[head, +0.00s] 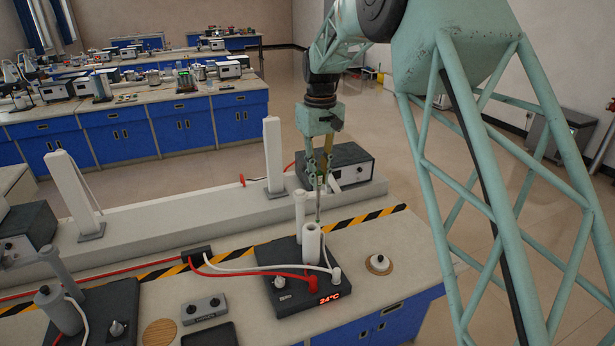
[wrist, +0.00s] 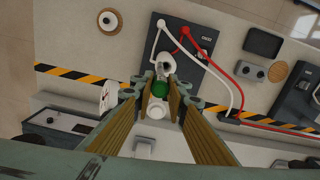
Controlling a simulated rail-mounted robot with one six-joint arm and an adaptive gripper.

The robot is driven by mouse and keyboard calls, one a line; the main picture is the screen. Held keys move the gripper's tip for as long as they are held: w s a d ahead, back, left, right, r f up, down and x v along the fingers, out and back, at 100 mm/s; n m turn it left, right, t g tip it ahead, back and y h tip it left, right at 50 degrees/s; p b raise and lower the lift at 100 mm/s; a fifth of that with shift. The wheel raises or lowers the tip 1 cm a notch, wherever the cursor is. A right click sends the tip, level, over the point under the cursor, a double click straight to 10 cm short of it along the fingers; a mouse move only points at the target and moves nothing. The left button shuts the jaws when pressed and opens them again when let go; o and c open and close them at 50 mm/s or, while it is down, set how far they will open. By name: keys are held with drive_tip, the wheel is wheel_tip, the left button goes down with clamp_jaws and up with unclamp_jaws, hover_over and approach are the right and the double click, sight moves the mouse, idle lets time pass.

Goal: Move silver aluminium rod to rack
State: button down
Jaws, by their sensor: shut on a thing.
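My gripper (head: 320,178) is shut on a thin silver rod (head: 318,203) and holds it upright above the black heater unit. In the wrist view a round green top (wrist: 160,89) shows between the tips of my gripper (wrist: 161,92). The rod's lower end is close to the mouth of the white hollow cylinder (head: 311,246) on the unit. I cannot tell whether the tip is inside it or just behind it. The cylinder also shows in the wrist view (wrist: 166,62), just beyond the fingers. I cannot make out a rack for certain.
The black heater unit (head: 290,290) has a red 24°C display, a knob and red and white cables. A thinner white post (head: 300,212) stands beside the cylinder. A power box (head: 350,168) is behind my gripper.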

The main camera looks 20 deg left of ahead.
drive_tip(key=d+f+m+b, duration=0.4)
drive_tip(key=d, duration=1.1)
drive_tip(key=s+d+f+m+b, duration=0.1)
drive_tip(key=d+f+m+b, duration=0.3)
drive_tip(key=d, duration=1.2)
drive_tip(key=d+f+m+b, duration=0.4)
drive_tip(key=d+f+m, duration=0.1)
drive_tip(key=d, duration=1.1)
drive_tip(key=shift+s+d+f, duration=0.15)
drive_tip(key=shift+d+f, duration=0.1)
drive_tip(key=shift+f, duration=0.2)
drive_tip(key=shift+a, duration=0.15)
